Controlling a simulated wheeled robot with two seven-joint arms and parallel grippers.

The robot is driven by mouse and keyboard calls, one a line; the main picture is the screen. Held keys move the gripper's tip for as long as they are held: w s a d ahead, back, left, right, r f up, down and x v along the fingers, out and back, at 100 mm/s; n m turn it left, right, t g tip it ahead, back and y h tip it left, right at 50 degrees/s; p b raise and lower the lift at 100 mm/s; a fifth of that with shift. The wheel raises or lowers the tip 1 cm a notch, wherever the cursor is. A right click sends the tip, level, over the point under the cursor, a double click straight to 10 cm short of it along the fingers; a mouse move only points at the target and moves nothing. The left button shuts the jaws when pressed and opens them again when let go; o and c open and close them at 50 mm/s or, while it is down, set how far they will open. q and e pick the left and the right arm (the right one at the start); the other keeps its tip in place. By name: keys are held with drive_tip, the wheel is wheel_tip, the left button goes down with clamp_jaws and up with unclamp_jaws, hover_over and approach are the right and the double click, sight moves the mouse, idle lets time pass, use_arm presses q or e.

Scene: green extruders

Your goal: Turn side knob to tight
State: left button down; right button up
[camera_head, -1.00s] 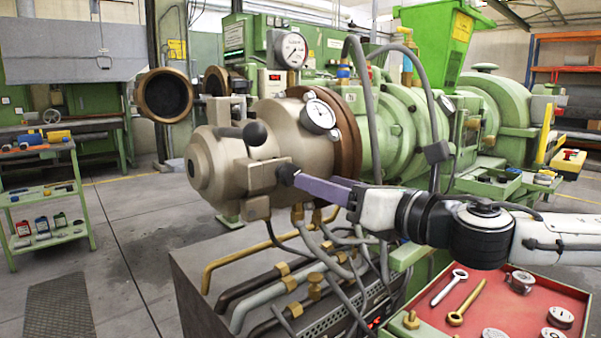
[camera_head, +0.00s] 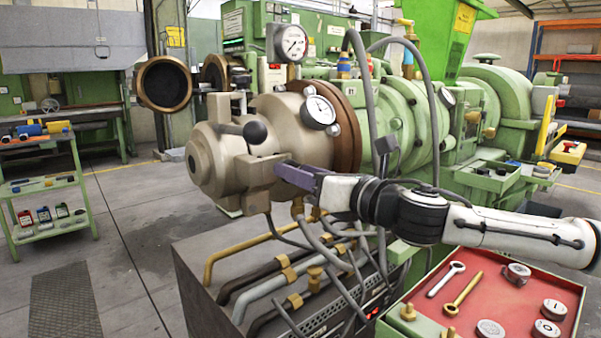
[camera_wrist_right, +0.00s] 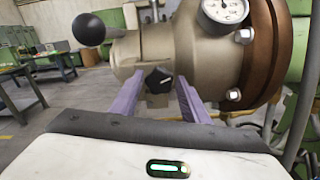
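The side knob (camera_wrist_right: 158,80) is small and black with a white pointer mark. It sits on a square block on the side of the beige extruder head (camera_head: 222,165). In the right wrist view the pointer points up and to the right. My right gripper (camera_wrist_right: 159,76) is open, with one purple finger on each side of the knob and a gap on both sides. In the head view the right gripper (camera_head: 287,166) reaches the block from the right, and its fingers hide most of the knob. My left gripper is not in view.
A black ball-ended lever (camera_head: 255,132) sticks out above the block; its ball also shows in the right wrist view (camera_wrist_right: 89,29). A dial gauge (camera_head: 318,111) sits above the fingers. Hoses and pipes (camera_head: 290,270) run below. A red tray (camera_head: 500,290) holds tools at lower right.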

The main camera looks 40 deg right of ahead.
drive_tip(key=c, duration=0.6)
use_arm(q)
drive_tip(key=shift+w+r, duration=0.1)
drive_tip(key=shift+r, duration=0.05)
